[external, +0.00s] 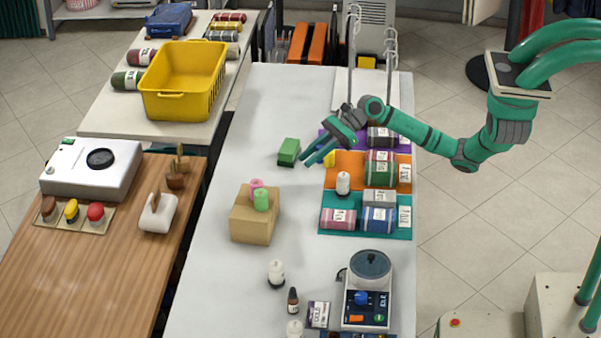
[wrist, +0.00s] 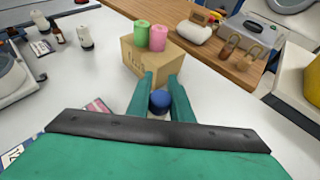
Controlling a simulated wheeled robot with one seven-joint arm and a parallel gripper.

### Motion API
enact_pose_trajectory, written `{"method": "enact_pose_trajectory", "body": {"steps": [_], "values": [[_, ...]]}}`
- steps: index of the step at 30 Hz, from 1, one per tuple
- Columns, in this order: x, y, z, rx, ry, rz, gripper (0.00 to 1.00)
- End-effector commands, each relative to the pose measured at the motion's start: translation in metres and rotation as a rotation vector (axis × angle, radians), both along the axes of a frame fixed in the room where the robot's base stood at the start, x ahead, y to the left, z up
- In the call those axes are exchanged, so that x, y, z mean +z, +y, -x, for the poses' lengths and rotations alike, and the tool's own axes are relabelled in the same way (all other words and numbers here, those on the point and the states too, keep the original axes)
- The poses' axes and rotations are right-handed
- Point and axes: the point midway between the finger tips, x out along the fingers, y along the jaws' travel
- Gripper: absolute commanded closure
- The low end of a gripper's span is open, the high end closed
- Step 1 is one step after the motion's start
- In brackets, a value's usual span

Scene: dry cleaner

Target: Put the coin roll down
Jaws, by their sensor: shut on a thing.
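My gripper (external: 314,157) is above the right half of the white table, beside the purple mat, with its fingers pointing down and left. In the wrist view its fingers (wrist: 161,94) are closed around a small blue round-ended thing (wrist: 160,99), which I take to be the coin roll. Its lower part is hidden, and I cannot make it out in the external view. I cannot tell its exact height above the table. A cardboard box (external: 254,222) stands nearer the camera, with a pink roll (external: 256,184) and a green roll (external: 261,201) upright at its top.
A green block (external: 288,152) lies just left of my gripper. Purple, orange (external: 335,168) and teal (external: 328,232) mats on the right carry rolled cloths and tags. A scale (external: 369,290) and bottles stand at the front. The white table is clear left of the box.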

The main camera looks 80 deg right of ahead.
Motion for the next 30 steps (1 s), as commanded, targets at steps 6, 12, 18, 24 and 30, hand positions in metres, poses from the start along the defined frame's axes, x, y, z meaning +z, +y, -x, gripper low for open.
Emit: {"method": "enact_pose_trajectory", "body": {"steps": [6, 12, 18, 24, 30], "values": [[-0.003, -0.037, 0.009, -0.078, 0.002, -0.002, 1.00], [-0.016, -0.046, -0.015, -0.085, 0.004, -0.001, 1.00], [-0.034, -0.056, -0.056, -0.084, 0.005, -0.001, 1.00], [-0.062, -0.065, -0.091, -0.085, 0.006, -0.003, 1.00], [-0.088, -0.071, -0.113, -0.086, 0.003, -0.003, 1.00]]}}
